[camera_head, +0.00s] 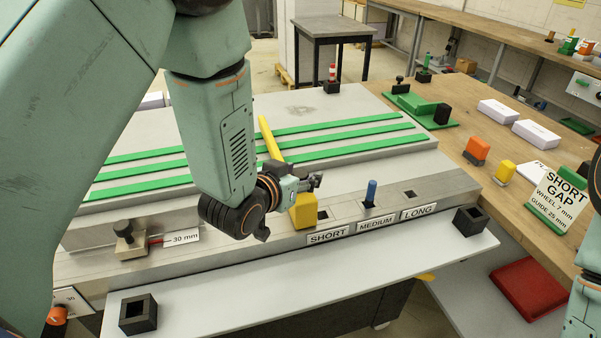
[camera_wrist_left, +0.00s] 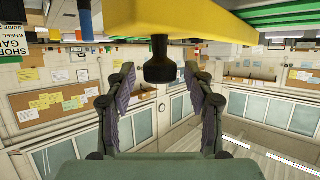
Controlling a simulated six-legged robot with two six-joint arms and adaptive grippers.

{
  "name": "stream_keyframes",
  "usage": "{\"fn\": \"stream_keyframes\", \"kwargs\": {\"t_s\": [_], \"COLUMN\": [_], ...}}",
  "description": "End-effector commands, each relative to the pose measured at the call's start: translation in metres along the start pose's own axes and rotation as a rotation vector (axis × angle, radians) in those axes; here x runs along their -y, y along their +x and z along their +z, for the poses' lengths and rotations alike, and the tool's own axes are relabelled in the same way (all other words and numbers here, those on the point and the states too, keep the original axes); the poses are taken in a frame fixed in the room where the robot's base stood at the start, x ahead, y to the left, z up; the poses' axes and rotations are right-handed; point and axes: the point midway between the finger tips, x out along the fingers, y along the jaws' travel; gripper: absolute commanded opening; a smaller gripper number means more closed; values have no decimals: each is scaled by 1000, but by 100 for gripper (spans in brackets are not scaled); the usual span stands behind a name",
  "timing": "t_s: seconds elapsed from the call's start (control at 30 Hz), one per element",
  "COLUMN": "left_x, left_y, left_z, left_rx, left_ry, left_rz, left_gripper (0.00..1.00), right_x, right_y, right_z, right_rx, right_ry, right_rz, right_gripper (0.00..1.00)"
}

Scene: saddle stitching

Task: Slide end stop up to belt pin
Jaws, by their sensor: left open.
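The yellow end stop shows as a block (camera_head: 303,212) on the grey rail above the SHORT label, and a yellow bar (camera_head: 270,138) slants up behind my gripper. A blue pin (camera_head: 371,193), likely the belt pin, stands upright above the MEDIUM label, right of the block with a gap between. My left gripper (camera_head: 312,182) is just above the block. In the left wrist view the yellow piece (camera_wrist_left: 190,22) has a black knob (camera_wrist_left: 160,64) lying between the open, spread fingers (camera_wrist_left: 160,100). Neither finger appears to touch the knob. My right gripper is out of view.
Green strips (camera_head: 300,142) run across the grey bed behind the rail. A clamp block (camera_head: 128,238) sits by the 30 mm label at left. Black square sockets (camera_head: 138,314) (camera_head: 470,220) stand on the white front shelf.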

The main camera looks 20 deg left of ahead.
Motion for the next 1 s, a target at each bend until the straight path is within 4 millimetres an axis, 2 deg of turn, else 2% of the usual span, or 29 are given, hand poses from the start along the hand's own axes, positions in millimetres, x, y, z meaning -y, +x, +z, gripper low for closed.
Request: {"fn": "stream_keyframes", "kwargs": {"t_s": [0.33, 0.9, 1.0], "left_x": [1, 1, 1], "left_y": [7, 6, 6], "left_z": [-1, -1, -1], "left_rx": [1, 0, 0], "left_ry": [0, 0, 0], "left_rz": [0, 0, 0], "left_gripper": [52, 4, 0], "right_x": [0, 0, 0], "right_y": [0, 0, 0], "right_z": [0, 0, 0], "right_rx": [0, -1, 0], "right_ry": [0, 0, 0], "right_rz": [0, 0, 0], "right_gripper": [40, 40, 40]}}
